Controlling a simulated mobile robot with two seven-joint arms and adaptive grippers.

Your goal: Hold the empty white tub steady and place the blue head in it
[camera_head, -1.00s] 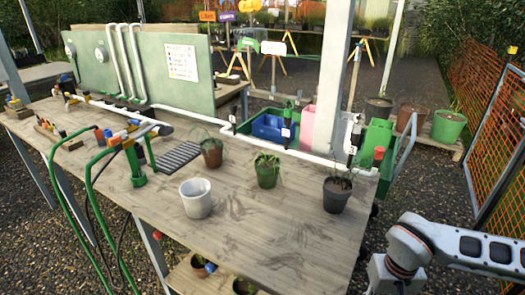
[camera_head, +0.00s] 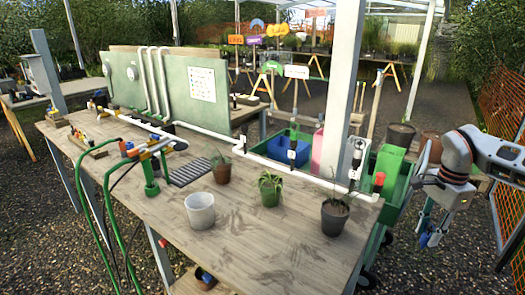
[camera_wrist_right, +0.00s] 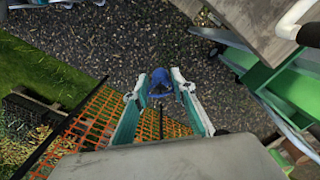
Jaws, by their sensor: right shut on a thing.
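My right gripper (camera_head: 430,238) hangs over the gravel to the right of the table. It is shut on the blue head (camera_wrist_right: 160,84), which shows between the fingertips in the right wrist view; in the head view only a small blue patch of it shows. A white tub (camera_head: 200,212), round and upright, stands on the table near its front edge. No contents show above its rim, and its floor is hidden. My right gripper is far to the right of the tub. My left gripper is out of view.
Potted plants stand on the table: one brown pot (camera_head: 222,172), one green pot (camera_head: 270,192) and one dark pot (camera_head: 334,216). A green cart (camera_head: 390,165) with coloured bins is behind the table's right end. Orange mesh fencing (camera_head: 505,195) is at the right.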

